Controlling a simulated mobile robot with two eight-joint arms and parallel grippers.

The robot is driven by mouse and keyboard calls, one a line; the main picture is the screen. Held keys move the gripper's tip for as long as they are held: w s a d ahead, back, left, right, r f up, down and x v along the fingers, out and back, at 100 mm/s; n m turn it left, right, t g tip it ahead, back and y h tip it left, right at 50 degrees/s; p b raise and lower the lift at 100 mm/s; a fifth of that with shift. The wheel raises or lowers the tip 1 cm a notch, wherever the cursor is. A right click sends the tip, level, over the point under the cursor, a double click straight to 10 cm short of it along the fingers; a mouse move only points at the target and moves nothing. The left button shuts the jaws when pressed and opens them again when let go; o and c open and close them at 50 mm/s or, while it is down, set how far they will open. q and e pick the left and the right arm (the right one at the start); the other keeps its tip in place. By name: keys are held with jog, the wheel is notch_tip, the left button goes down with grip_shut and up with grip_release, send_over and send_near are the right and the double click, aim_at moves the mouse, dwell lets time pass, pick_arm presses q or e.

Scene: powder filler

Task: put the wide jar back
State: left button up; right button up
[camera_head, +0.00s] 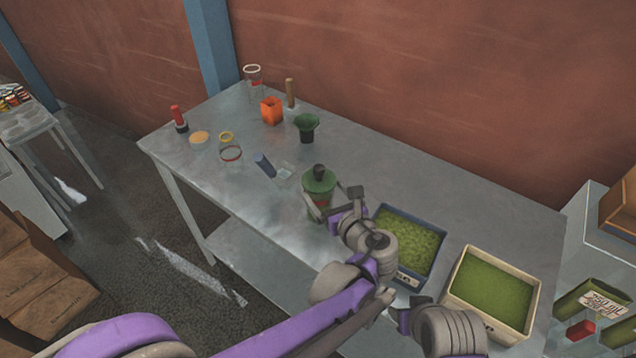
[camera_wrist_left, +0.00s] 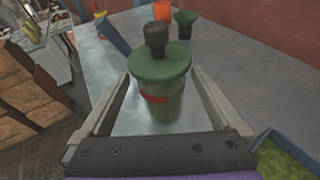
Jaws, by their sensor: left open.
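A jar with a broad green lid, black knob and red band (camera_head: 319,183) stands upright on the metal table; I take it for the wide jar. It also shows in the left wrist view (camera_wrist_left: 160,75). My left gripper (camera_head: 334,205) is open, with one finger on each side of the jar. In the left wrist view, the fingers (camera_wrist_left: 163,95) flank its body below the lid; I cannot tell if they touch it. Part of my right arm shows at the bottom of the head view, but its jaw state is unclear.
A blue-rimmed tray (camera_head: 438,226) and a cream tray (camera_head: 535,300) of green powder stand to the right. Behind stand a green funnel (camera_head: 306,121), an orange container (camera_head: 271,111) and a clear jar (camera_head: 253,88). The table's back right is clear.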

pick_arm(q)
jog(key=v, duration=0.5)
dwell(0.5)
